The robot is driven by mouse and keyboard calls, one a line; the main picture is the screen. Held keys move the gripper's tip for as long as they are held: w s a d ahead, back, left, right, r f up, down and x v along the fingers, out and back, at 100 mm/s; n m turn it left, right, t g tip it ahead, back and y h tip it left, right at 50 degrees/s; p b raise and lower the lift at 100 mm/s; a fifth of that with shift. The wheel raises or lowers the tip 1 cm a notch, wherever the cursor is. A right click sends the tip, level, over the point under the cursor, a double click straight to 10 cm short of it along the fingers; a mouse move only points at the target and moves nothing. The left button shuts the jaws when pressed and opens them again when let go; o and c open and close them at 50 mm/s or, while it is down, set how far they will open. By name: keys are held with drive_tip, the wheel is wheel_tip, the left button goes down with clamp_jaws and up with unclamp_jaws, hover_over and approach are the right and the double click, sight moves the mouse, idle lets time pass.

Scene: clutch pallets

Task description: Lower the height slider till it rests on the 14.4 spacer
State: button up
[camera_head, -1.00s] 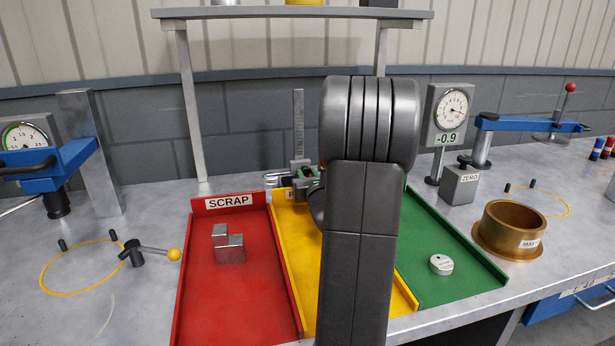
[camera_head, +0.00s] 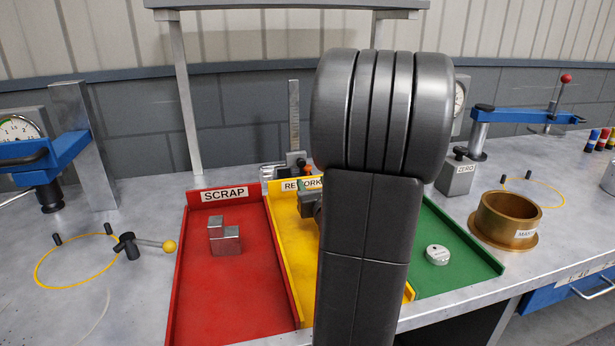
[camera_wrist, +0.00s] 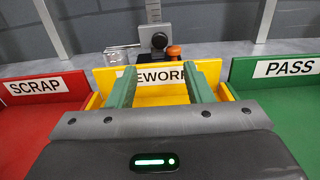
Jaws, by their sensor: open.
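The height gauge stands behind the yellow REWORK tray, with an upright ruled column (camera_head: 294,115) and a dark slider (camera_head: 296,160) low on it. In the wrist view the slider (camera_wrist: 153,38) is straight ahead, with an orange knob (camera_wrist: 174,52) at its right. My gripper (camera_wrist: 161,78) is open and empty, its two green fingers pointing toward the gauge over the REWORK sign, apart from the slider. In the head view my arm hides most of the gripper. A clear or shiny piece (camera_wrist: 121,52) lies left of the slider; I cannot tell whether it is the 14.4 spacer.
The red SCRAP tray (camera_head: 205,300) holds a stepped metal block (camera_head: 225,238). The yellow REWORK tray (camera_wrist: 97,100) lies below my gripper. The green PASS tray (camera_head: 465,275) holds a silver disc (camera_head: 437,254). A brass ring (camera_head: 508,218) and ZERO block (camera_head: 457,175) stand right.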

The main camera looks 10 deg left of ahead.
sight(302, 161)
drive_tip(key=shift+v, duration=1.8)
drive_tip(key=x, duration=1.3)
drive_tip(key=shift+w+a+p, duration=0.15)
drive_tip(key=shift+w+p, duration=0.05)
drive_tip(key=shift+p, duration=0.2)
drive_tip(key=shift+w+r+p, duration=0.25)
drive_tip(key=shift+r+p, duration=0.05)
drive_tip(key=shift+s+r, duration=0.15)
drive_tip(key=shift+r, duration=0.15)
drive_tip(key=shift+f, duration=0.1)
